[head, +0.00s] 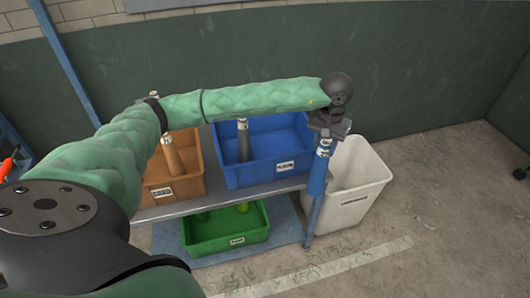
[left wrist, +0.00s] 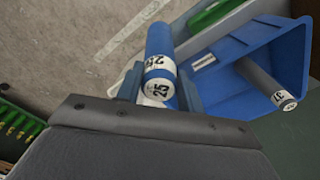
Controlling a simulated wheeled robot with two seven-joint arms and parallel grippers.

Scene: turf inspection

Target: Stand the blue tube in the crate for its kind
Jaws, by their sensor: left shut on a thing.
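My left gripper (head: 325,133) is shut on the blue tube (head: 317,178), near its white-banded top end. The tube hangs nearly upright, just right of the blue crate and outside it. In the left wrist view the blue tube (left wrist: 159,45) sits between the fingers, its white end marked 25 towards the camera. The blue crate (head: 262,172) stands on the upper shelf and holds a grey tube (head: 243,140). The blue crate also shows in the left wrist view (left wrist: 225,80), with the grey tube (left wrist: 262,82) leaning in it, marked 37. My right gripper is not seen.
An orange crate (head: 178,190) with a tan tube (head: 172,155) stands left of the blue crate. A green crate (head: 225,240) with green tubes is on the lower shelf. A white bin (head: 362,180) stands on the floor behind the tube.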

